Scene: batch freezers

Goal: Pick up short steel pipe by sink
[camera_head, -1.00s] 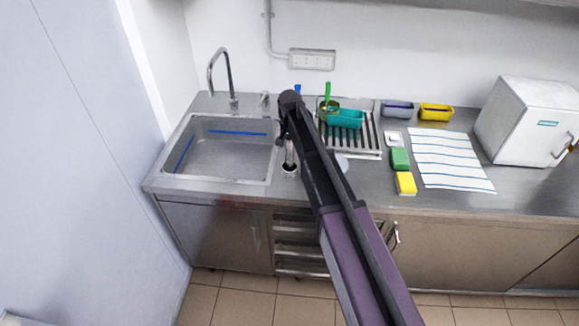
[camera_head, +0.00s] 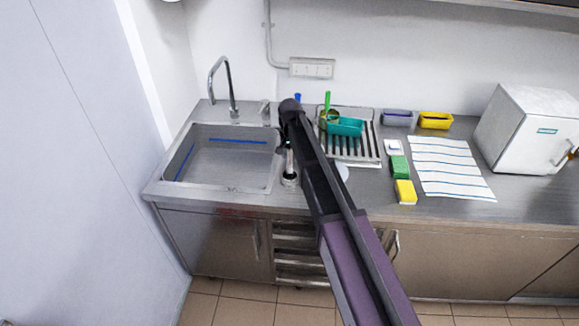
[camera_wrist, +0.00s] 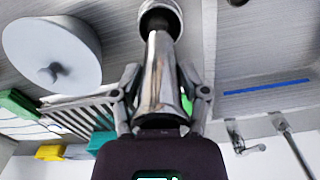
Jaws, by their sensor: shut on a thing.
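The short steel pipe (camera_wrist: 158,75) is shiny and upright between the two fingers of my gripper (camera_wrist: 158,92) in the wrist view. My gripper is shut on it. The pipe's flared, dark-mouthed end is at the top of that view. In the head view the pipe (camera_head: 289,179) shows at the counter just right of the sink (camera_head: 225,158), below my gripper (camera_head: 287,143). My arm hides part of the gripper there. I cannot tell whether the pipe touches the counter.
A drying rack (camera_head: 366,150) with a teal container (camera_head: 346,127) stands close to the right. A white round object (camera_wrist: 52,50) is near the gripper. Green (camera_head: 399,166) and yellow (camera_head: 405,191) sponges lie farther right. The faucet (camera_head: 228,85) rises behind the sink.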

